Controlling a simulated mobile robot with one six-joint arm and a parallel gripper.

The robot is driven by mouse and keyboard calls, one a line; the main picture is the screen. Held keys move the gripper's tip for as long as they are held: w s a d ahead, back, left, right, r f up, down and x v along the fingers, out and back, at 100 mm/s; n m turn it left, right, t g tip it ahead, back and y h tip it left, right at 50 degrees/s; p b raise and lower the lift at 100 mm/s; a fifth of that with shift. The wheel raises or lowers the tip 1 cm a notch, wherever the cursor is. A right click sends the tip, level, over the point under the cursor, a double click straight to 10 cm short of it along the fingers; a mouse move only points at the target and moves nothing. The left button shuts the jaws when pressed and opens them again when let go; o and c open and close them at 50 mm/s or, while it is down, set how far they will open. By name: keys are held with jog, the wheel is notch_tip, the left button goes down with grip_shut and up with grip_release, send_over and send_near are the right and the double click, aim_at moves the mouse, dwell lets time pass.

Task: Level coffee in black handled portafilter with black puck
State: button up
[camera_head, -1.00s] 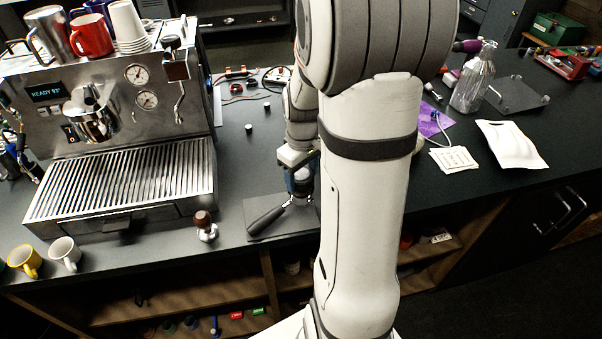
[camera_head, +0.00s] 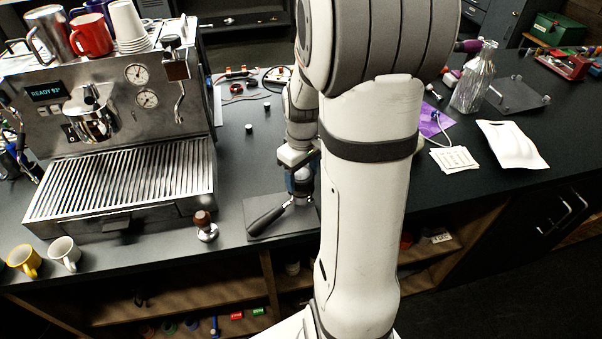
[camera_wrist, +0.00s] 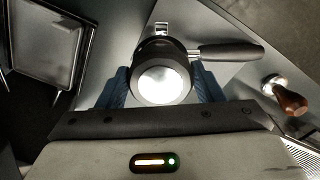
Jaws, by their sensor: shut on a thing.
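The black-handled portafilter lies on a dark grey mat (camera_head: 252,231) near the counter's front edge. Its black handle (camera_head: 267,219) points to the lower left in the head view and to the right in the wrist view (camera_wrist: 230,51). My gripper (camera_head: 300,182) is above the portafilter's basket, pointing down. In the wrist view its blue fingers (camera_wrist: 162,90) are shut on the puck (camera_wrist: 163,83), which shows a dark rim and a bright, shiny round top. The puck covers the basket, so the coffee is hidden. I cannot tell how deep the puck sits.
A wooden-handled tamper (camera_head: 205,224) stands left of the mat and also shows in the wrist view (camera_wrist: 287,97). The espresso machine (camera_head: 130,165) fills the left side. Two mugs (camera_head: 64,252) stand at the front left. My arm hides the counter right of the mat.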

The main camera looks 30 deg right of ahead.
jog(key=shift+f+b, duration=1)
jog(key=shift+f, duration=0.15)
dwell(1.0)
jog(key=shift+d+n+b, duration=0.1)
jog(key=shift+n+b, duration=0.35)
jog(key=shift+n, duration=3.05)
jog(key=m+b, duration=0.1)
jog(key=m, duration=0.6)
jog(key=shift+a+m, duration=0.15)
jog(key=shift+m, duration=1.65)
jog(key=shift+a+m, duration=0.1)
jog(key=shift+m, duration=1.7)
